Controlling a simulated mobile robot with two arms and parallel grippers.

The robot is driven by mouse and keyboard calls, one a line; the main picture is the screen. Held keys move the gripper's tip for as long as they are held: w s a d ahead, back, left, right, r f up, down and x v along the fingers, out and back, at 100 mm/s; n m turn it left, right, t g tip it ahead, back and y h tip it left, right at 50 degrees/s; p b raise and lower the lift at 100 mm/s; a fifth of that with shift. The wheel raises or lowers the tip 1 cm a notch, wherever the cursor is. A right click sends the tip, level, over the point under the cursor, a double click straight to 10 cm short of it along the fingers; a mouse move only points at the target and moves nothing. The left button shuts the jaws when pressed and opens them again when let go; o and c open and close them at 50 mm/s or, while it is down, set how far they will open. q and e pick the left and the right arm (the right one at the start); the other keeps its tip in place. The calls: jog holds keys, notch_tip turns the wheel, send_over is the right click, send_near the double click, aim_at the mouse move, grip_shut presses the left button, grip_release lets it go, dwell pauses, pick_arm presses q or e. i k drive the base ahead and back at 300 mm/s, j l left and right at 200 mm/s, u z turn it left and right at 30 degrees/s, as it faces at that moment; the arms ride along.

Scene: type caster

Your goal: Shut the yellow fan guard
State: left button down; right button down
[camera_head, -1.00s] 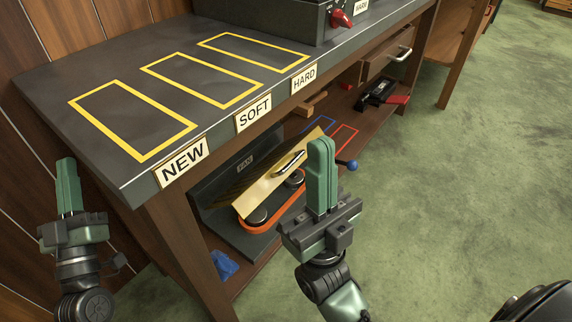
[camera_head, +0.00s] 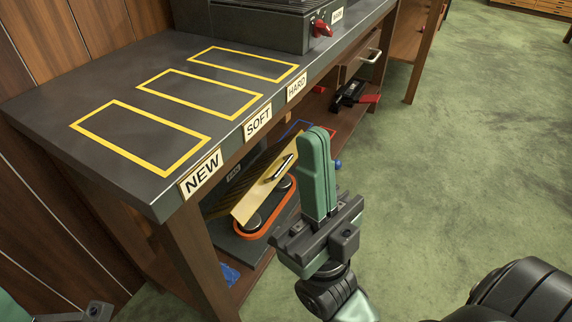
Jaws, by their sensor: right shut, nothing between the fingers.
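The yellow fan guard (camera_head: 258,190) is a yellow panel with a bar handle (camera_head: 283,166), on the lower shelf under the bench. It stands tilted up at an angle, with the orange belt loop (camera_head: 265,219) and dark pulleys showing below it. My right gripper (camera_head: 316,136) is shut and empty, fingers pointing up. In the picture it is just right of the guard and covers part of the shelf behind; no contact shows. Only a bit of my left gripper (camera_head: 95,311) shows at the bottom left edge, and its fingers cannot be made out.
The bench top (camera_head: 60,90) has yellow outlined areas and NEW, SOFT and HARD labels along its front edge. A bench leg (camera_head: 200,260) stands left of the guard. A blue cloth-like item (camera_head: 230,273) lies low on the shelf. The green floor at right is clear.

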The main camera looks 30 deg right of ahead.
aim_at(245, 195)
jog(key=k+l+u, duration=0.15)
jog(key=l, duration=0.3)
jog(key=l+u, duration=0.15)
jog(key=l, duration=0.25)
jog(key=k+l+u, duration=0.15)
jog(key=l, duration=0.25)
